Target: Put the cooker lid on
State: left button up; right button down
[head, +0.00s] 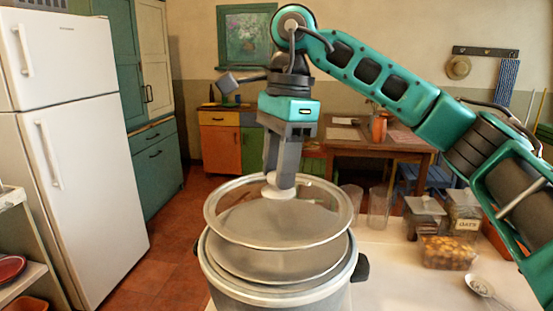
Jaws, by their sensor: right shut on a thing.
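The cooker (285,297) stands at the bottom middle of the head view, a round grey-white pot with a dark side handle. The round lid (232,226) has a see-through top with a metal rim and a pale knob. It is held over the cooker, a little above its rim, and looks roughly level. My right gripper (280,186) points down and is shut on the lid's knob. The pot's inside shows partly through and below the lid. My left gripper is not in view.
The cooker is on a pale counter (400,275). To its right stand clear glasses (378,210), lidded jars (463,212), a clear box of brown food (447,252) and a slotted spoon (480,286). A white fridge (75,150) is at left, a wooden table (375,143) behind.

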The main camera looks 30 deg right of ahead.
aim_at(279, 195)
jog(key=shift+f, duration=0.3)
jog(key=shift+f+b, duration=0.55)
jog(key=shift+f, duration=0.25)
jog(key=shift+f+b, duration=0.9)
jog(key=shift+f, duration=0.1)
jog(key=shift+f, duration=0.1)
jog(key=shift+p, duration=0.3)
jog(key=shift+f+b, duration=0.3)
jog(key=shift+f, duration=0.1)
dwell(0.7)
